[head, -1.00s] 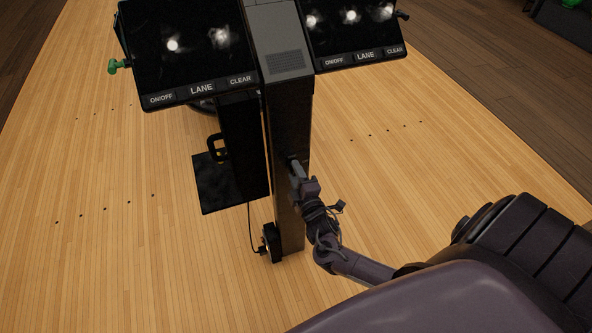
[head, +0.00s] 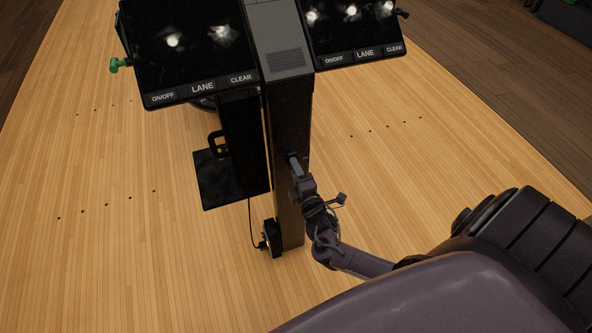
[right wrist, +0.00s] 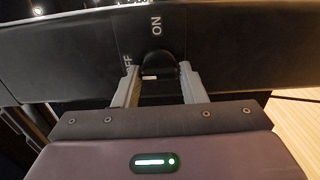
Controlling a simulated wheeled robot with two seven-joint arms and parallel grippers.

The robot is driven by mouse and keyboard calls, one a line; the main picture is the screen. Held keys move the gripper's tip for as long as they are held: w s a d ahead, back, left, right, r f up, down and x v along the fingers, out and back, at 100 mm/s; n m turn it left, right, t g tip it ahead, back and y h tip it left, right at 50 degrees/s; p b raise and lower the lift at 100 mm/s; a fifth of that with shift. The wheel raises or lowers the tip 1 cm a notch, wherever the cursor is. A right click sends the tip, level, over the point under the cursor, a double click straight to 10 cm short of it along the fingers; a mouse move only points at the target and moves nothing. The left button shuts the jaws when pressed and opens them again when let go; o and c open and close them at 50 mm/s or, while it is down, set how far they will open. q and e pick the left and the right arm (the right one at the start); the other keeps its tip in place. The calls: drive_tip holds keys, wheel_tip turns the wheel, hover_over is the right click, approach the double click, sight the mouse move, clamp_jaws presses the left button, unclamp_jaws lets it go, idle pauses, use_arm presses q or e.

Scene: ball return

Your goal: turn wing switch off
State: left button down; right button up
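The wing switch (right wrist: 160,66) is a dark rounded knob on the dark face of the post (head: 290,120). In the right wrist view an ON label stands above it, and an OFF label to its left is partly covered by a finger. My right gripper (right wrist: 159,82) has its two grey fingers apart, one on each side of the knob; I cannot tell whether either touches it. In the head view my right gripper (head: 295,167) is at the post's front side and the switch is hidden there. My left gripper is not in view.
Two dark screens, a left one (head: 190,50) and a right one (head: 350,30), flank the post's top with ON/OFF, LANE and CLEAR labels. A black panel (head: 243,150) and a hanging cable stand left of the post. Open wooden floor (head: 420,150) lies to the right.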

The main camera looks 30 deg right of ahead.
drive_tip(key=o, duration=0.4)
drive_tip(key=v, duration=0.7)
drive_tip(key=shift+s+a, duration=0.15)
drive_tip(key=shift+s, duration=0.25)
